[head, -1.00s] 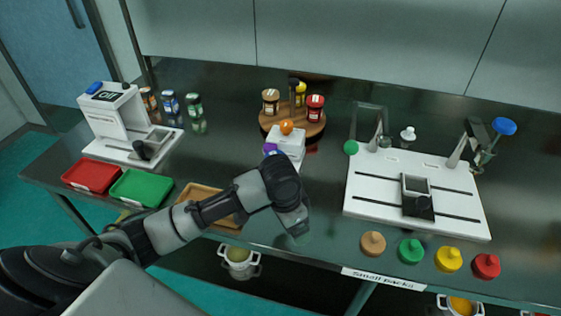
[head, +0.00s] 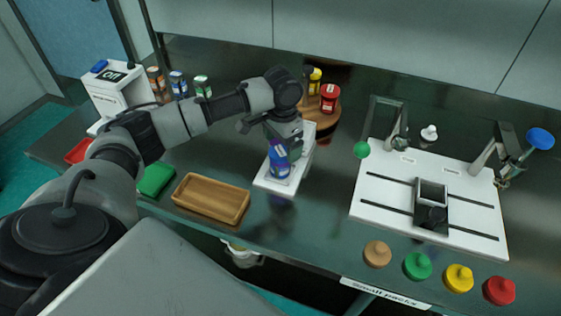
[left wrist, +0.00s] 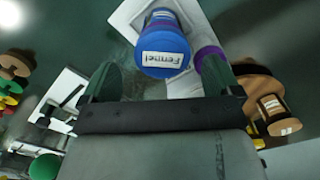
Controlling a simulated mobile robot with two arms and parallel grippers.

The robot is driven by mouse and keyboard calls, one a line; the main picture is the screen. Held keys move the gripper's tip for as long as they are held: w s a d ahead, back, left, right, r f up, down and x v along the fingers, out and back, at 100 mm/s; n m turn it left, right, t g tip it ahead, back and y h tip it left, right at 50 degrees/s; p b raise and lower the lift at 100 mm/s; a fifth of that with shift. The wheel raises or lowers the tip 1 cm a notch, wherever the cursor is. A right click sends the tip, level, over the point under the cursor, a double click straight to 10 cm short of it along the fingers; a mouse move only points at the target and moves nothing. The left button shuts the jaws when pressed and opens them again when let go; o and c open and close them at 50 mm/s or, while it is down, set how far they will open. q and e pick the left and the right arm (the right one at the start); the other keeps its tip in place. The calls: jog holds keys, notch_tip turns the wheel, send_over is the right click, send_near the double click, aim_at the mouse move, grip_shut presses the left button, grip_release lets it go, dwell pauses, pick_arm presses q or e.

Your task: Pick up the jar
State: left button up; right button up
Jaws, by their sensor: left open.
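A jar (head: 279,162) with a blue-purple body stands upright on the white base of a small device (head: 266,186). In the left wrist view the jar (left wrist: 165,22) shows a blue top with a label reading "Fennel" (left wrist: 162,60). My left gripper (head: 279,142) is right over the jar in the head view, hiding its upper part. In the left wrist view its two dark green fingers (left wrist: 158,66) are spread, one on each side of the jar, with gaps visible. My right gripper is not seen.
A round wooden rack (head: 322,121) with jars stands close behind. A white panel (head: 385,203) with a small hopper is at right, with several coloured lids in front.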

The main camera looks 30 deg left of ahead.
aim_at(282, 150)
pick_arm(q)
notch_tip(282, 150, down, 5)
jog(key=shift+w+a+f, duration=0.1)
jog(key=shift+a+f, duration=0.05)
jog(key=shift+f, duration=0.05)
jog(key=shift+r, duration=0.1)
jog(key=c, duration=1.1)
